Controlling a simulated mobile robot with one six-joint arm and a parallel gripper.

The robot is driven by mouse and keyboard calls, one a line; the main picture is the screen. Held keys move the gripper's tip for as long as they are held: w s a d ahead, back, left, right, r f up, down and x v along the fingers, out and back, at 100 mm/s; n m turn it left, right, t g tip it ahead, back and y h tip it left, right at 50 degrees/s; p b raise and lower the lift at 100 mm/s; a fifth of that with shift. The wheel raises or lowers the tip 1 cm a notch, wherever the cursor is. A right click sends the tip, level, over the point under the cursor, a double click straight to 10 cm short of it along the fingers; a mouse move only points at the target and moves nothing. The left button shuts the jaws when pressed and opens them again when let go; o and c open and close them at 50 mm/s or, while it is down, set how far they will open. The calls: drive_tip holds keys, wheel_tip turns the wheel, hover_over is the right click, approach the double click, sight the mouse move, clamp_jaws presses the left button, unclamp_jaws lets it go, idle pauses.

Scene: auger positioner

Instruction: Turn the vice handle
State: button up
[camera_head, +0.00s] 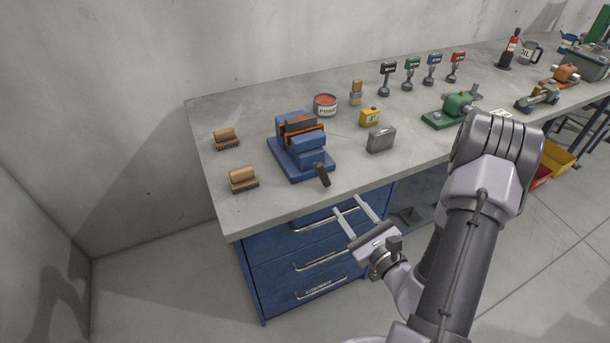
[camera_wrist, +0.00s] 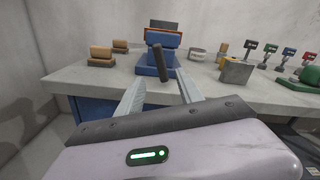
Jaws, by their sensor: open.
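A blue vice (camera_head: 301,148) with orange-brown parts between its jaws stands near the front left of the workbench. Its dark handle (camera_head: 322,175) sticks out at the front, tilted, over the bench's front edge. In the wrist view the handle (camera_wrist: 159,63) stands in front of the vice body (camera_wrist: 156,60), slightly tilted. My gripper (camera_head: 353,211) is open and empty, in front of the bench and below and to the right of the handle. In the wrist view its two fingers (camera_wrist: 161,91) point toward the vice, with the handle's lower end seen between them and farther off.
The grey workbench (camera_head: 225,187) has blue drawers (camera_head: 298,262) with bar handles below. Two wooden brushes (camera_head: 242,179) lie left of the vice. A grey metal box (camera_head: 380,139), a yellow can (camera_head: 370,117) and a round tin (camera_head: 325,105) stand to its right and behind.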

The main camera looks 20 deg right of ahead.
sight(324, 175)
drive_tip(key=w, duration=1.4)
drive_tip(key=shift+w+a+f, duration=0.1)
drive_tip(key=shift+w+a, duration=0.1)
drive_tip(key=shift+a, duration=0.05)
clamp_jaws()
